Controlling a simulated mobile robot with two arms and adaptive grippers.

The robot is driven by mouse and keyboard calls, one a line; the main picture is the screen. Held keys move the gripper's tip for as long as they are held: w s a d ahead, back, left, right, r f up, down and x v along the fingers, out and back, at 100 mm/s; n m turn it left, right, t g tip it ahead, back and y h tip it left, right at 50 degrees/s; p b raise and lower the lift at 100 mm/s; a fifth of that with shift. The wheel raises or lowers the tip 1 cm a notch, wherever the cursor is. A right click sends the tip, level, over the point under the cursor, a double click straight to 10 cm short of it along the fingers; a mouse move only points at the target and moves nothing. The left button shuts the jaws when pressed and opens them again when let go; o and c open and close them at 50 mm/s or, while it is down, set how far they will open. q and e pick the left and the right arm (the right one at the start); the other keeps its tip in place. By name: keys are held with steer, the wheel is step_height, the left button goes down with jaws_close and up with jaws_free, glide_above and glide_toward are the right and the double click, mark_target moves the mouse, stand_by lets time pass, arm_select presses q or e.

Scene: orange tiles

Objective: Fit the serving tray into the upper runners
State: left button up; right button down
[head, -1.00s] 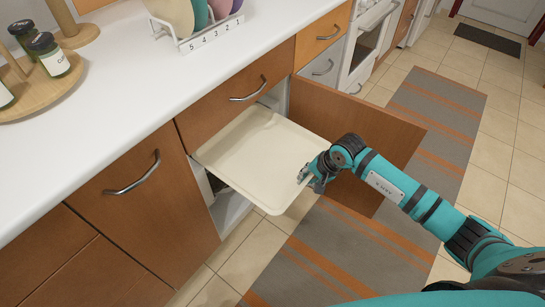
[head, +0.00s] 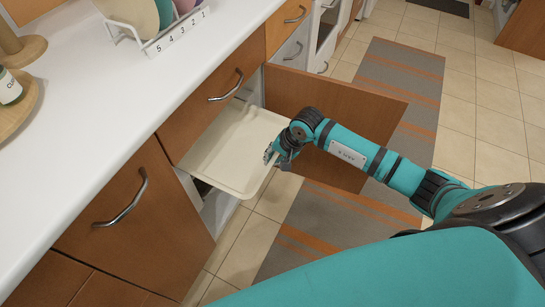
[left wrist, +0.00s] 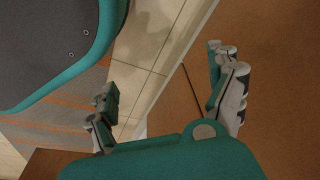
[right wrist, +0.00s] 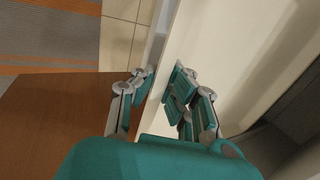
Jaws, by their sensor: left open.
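The serving tray (head: 225,150) is cream, shallow and raised-rimmed. It lies about level, its rear inside the open cabinet (head: 221,213) under a drawer, its front part sticking out. My right gripper (head: 272,155) is at the tray's right front rim. In the right wrist view its fingers (right wrist: 158,85) lie on either side of the rim of the tray (right wrist: 225,50), closed on it. The upper runners are hidden; I cannot tell whether the tray sits in them. My left gripper (left wrist: 160,75) is open and empty, outside the head view, near a brown front (left wrist: 250,40).
The cabinet's brown door (head: 340,115) stands open to the right of the tray, behind my right arm. A drawer (head: 215,105) is closed above the tray. The white counter (head: 110,110) holds a plate rack (head: 160,35). A striped rug (head: 330,220) covers the floor.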

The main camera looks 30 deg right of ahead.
mark_target(253, 154)
steer(key=shift+w+a, duration=0.1)
steer(key=shift+w, duration=0.05)
steer(key=shift+w+a+b, duration=0.4)
steer(key=shift+w+a, duration=0.55)
steer(key=shift+w, duration=0.3)
steer(key=shift+w+a, duration=0.4)
steer(key=shift+w, duration=0.05)
steer(key=shift+w+a+f, duration=0.1)
steer(key=shift+w, duration=0.1)
arm_select(q)
steer(key=shift+w+d+r+b, duration=0.15)
steer(key=shift+w+r, duration=0.3)
steer(key=shift+r, duration=0.4)
steer(key=shift+w+a+r+b, duration=0.15)
steer(key=shift+w+r, duration=0.35)
steer(key=shift+r, duration=0.35)
steer(key=shift+w+d+r+b, duration=0.15)
steer(key=shift+w+r, duration=0.3)
steer(key=shift+r, duration=0.4)
arm_select(e)
steer(key=shift+w+a, duration=0.5)
steer(key=shift+w, duration=0.1)
steer(key=c, duration=1.4)
jaws_free()
